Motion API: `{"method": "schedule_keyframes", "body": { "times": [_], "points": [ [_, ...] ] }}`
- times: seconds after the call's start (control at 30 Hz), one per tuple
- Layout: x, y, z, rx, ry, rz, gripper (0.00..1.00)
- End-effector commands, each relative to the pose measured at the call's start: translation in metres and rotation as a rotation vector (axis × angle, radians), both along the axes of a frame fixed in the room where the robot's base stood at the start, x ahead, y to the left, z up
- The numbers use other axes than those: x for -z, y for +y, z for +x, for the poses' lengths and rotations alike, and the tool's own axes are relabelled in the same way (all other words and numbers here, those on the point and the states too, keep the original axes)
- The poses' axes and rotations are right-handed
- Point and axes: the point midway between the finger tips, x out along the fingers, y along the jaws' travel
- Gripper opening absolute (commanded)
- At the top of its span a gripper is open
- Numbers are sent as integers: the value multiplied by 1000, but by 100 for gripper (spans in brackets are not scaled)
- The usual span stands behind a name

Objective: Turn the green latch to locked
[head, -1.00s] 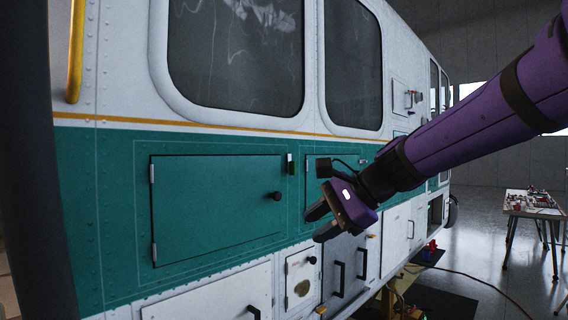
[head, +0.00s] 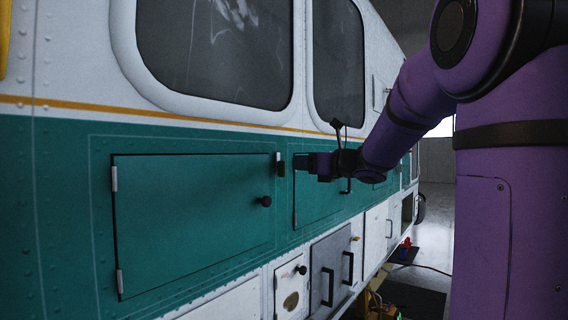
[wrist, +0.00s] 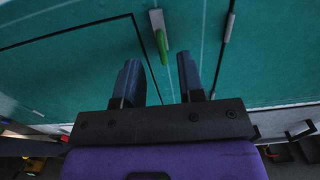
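The green latch (wrist: 162,46) is a small bar on a white mount, fixed to the teal side panel at the edge of a closed hatch. In the wrist view it lies just ahead of my gripper (wrist: 157,72), in line with the gap between the fingers. My gripper is open and empty; the fingers are apart and do not appear to touch the latch. In the head view the latch (head: 281,169) looks small and dark, just left of my gripper (head: 299,163), which points left along the panel.
The teal hatch (head: 190,220) left of the latch is shut and has a dark round knob (head: 264,201). A second teal hatch (head: 325,205) is partly behind my gripper. Below are grey and white doors with black handles (head: 328,286). The floor to the right is partly clear.

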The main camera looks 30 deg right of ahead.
Motion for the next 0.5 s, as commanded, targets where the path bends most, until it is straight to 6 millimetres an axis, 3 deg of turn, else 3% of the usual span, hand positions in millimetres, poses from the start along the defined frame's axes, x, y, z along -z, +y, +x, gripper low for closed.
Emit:
{"method": "schedule_keyframes", "body": {
  "times": [0.2,0.5],
  "points": [
    [0,13,36,-1,0,0,36],
    [0,22,59,-1,-1,-2,36]
  ]
}}
